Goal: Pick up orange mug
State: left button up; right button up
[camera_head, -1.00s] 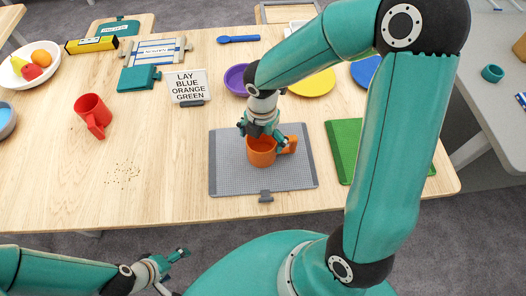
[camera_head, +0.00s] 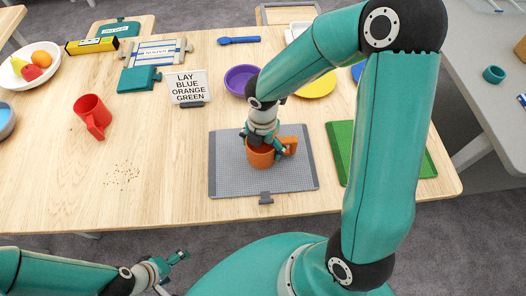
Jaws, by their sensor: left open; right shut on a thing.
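The orange mug (camera_head: 262,158) stands upright on the grey mat (camera_head: 230,183), its handle pointing right. My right gripper (camera_head: 259,143) reaches down from above and is shut on the orange mug at its rim. Its fingertips are partly hidden by the mug wall. My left gripper (camera_head: 178,262) is open and empty, low in front of the table's near edge, away from the mug.
A green mat (camera_head: 345,150) lies right, partly behind my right arm. The table's front left is clear apart from crumbs (camera_head: 122,176).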

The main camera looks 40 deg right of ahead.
jog(key=shift+f, duration=0.1)
jog(key=shift+r, duration=0.45)
jog(key=c, duration=0.3)
jog(key=shift+w+r, duration=0.15)
jog(key=shift+r, duration=0.2)
notch_tip(320, 180, up, 18)
jog(key=shift+r+p, duration=0.25)
jog(key=shift+p, duration=0.75)
